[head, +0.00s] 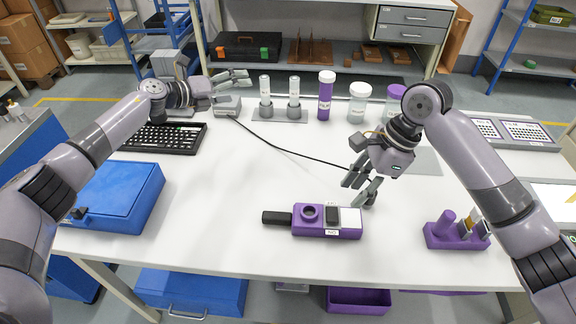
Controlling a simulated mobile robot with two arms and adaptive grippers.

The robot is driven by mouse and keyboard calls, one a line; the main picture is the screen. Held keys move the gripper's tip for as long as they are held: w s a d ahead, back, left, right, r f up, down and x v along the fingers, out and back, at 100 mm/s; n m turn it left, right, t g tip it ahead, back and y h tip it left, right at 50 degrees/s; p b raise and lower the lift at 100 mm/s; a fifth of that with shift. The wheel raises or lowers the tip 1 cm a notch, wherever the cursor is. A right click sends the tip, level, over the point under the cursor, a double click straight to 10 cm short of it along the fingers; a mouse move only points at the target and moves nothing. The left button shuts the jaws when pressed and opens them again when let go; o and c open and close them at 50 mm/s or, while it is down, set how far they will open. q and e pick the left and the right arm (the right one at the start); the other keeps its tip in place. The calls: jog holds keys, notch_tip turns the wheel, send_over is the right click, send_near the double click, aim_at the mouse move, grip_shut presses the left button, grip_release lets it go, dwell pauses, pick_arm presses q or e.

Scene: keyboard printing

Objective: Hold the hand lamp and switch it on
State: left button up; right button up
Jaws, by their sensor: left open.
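A purple hand-held device with a black handle (326,220), which I take for the hand lamp, lies on the white table near the front middle. Its handle points left. A round dark ring and a pale panel are on its top. My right gripper (357,193) is just behind and above its right end, fingers pointing down and apart, with nothing seen between them. Whether a finger touches the device I cannot tell. My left gripper (246,79) is open and empty at the back left, fingers pointing right, far from the device.
A black keyboard (165,138) and a blue case (119,196) are at the left. Tubes in a grey holder (280,114), a purple bottle (325,96) and jars (358,103) stand at the back. A purple holder (455,236) is at the front right. A black cable crosses the middle.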

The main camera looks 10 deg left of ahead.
pick_arm(q)
jog(key=s+d+r+m+g+h, duration=0.1)
jog(key=s+d+m+g, duration=0.25)
jog(key=d, duration=0.35)
jog(key=s+d+m+g+h, duration=0.1)
jog(key=s+d+m+g, duration=0.25)
jog(key=d, duration=0.45)
jog(key=m+g+y, duration=0.4)
jog(key=m+y, duration=0.7)
jog(key=m, duration=0.2)
send_over(288, 216)
notch_tip(288, 216, down, 2)
notch_tip(288, 216, down, 17)
jog(key=shift+f, duration=0.1)
jog(key=shift+c, duration=0.3)
